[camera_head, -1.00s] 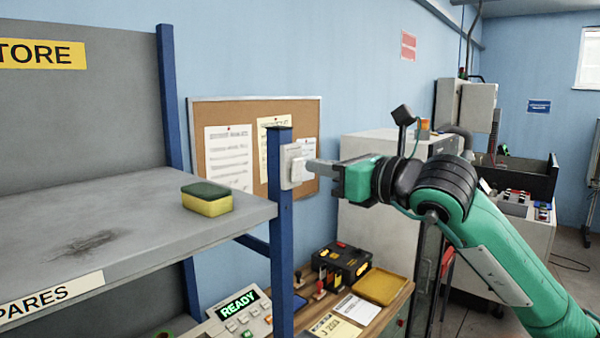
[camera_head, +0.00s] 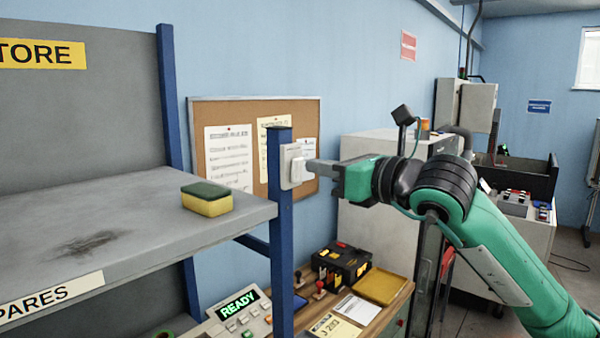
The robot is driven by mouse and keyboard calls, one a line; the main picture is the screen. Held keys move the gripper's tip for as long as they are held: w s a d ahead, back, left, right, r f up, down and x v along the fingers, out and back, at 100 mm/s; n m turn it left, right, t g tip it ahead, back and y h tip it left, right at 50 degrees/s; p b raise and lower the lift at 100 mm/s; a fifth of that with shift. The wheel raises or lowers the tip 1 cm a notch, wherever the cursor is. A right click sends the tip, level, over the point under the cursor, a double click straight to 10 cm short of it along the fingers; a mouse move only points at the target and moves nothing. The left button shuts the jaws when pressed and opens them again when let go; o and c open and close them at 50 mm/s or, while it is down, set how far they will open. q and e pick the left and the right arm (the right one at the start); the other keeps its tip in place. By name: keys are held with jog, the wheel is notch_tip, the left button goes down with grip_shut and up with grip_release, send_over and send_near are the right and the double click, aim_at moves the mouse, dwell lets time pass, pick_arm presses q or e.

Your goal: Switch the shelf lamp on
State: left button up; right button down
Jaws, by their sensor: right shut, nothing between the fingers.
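A white rocker switch (camera_head: 296,164) sits on the blue front post (camera_head: 281,230) of the shelf. My right gripper (camera_head: 312,168) comes in from the right. Its fingers are shut and empty, and their tips are at the right side of the switch; I cannot tell whether they touch it. No lamp shows in view, and I cannot tell from the switch whether it is on. My left gripper is not in view.
A grey shelf board (camera_head: 130,215) holds a yellow and green sponge (camera_head: 207,198). Below, a wooden bench holds a black and yellow box (camera_head: 341,264), a yellow tray (camera_head: 381,285) and a console reading READY (camera_head: 238,308). A cork board (camera_head: 240,110) hangs behind.

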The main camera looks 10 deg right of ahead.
jog(key=shift+x, duration=1.2)
jog(key=shift+s+d+b, duration=0.1)
jog(key=shift+b, duration=0.25)
jog(key=shift+s+d+f+b, duration=0.15)
jog(key=shift+s+d+b, duration=0.2)
jog(key=shift+s+b, duration=0.1)
jog(key=b+v, duration=0.3)
jog(key=v, duration=0.3)
jog(key=shift+s+d, duration=0.2)
jog(key=shift+s, duration=0.05)
